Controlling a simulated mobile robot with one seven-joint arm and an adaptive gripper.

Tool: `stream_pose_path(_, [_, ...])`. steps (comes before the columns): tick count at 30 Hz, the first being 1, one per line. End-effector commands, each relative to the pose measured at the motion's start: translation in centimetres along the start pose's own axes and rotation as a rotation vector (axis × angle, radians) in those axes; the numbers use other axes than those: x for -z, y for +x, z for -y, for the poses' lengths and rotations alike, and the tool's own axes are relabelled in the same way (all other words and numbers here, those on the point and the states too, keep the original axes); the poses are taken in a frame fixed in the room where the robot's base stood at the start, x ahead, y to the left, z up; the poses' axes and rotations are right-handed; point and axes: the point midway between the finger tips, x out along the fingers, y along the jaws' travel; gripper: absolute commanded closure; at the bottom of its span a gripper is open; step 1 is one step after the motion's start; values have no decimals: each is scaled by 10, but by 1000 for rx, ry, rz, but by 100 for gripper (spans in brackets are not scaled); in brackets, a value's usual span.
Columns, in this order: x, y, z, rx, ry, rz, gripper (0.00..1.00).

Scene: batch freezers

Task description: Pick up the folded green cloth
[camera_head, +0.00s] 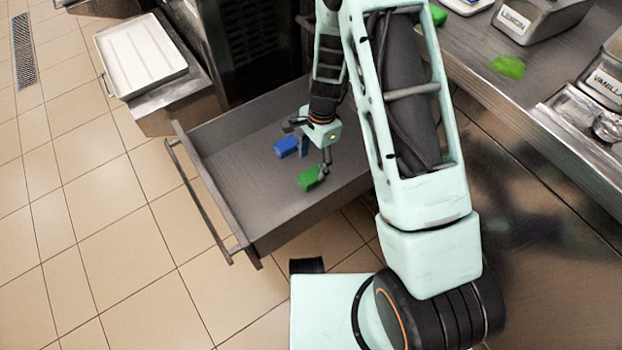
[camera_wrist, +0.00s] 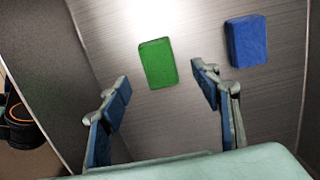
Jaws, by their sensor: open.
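The folded green cloth (camera_head: 309,177) lies flat in the open drawer (camera_head: 240,175). It is a small rectangular block, and it also shows in the wrist view (camera_wrist: 158,63), beyond and between my fingers. My gripper (camera_head: 313,160) is over the drawer, close to the cloth, with its fingers spread. In the wrist view my gripper (camera_wrist: 160,90) is open, with nothing between the fingertips. A folded blue cloth (camera_head: 286,146) lies beside the green one; in the wrist view it is to the right (camera_wrist: 246,41).
The drawer's front wall with its handle (camera_head: 211,205) and its side walls surround the cloths. A white tray (camera_head: 140,55) stands at the upper left. On the counter at right are a green patch (camera_head: 508,67) and metal tubs labelled LEMON (camera_head: 541,15) and VANILLA (camera_head: 606,80).

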Motion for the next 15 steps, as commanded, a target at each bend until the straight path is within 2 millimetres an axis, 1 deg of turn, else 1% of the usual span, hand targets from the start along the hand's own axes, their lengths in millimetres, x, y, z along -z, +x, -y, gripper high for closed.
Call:
stream_pose_path(5, [0, 16, -1, 0, 0, 0, 42])
stream_pose_path(9, [0, 39, -3, 0, 0, -1, 42])
stream_pose_path(12, [0, 51, -3, 0, -1, 0, 42])
stream_pose_path(15, [0, 54, -2, 2, -1, -1, 42])
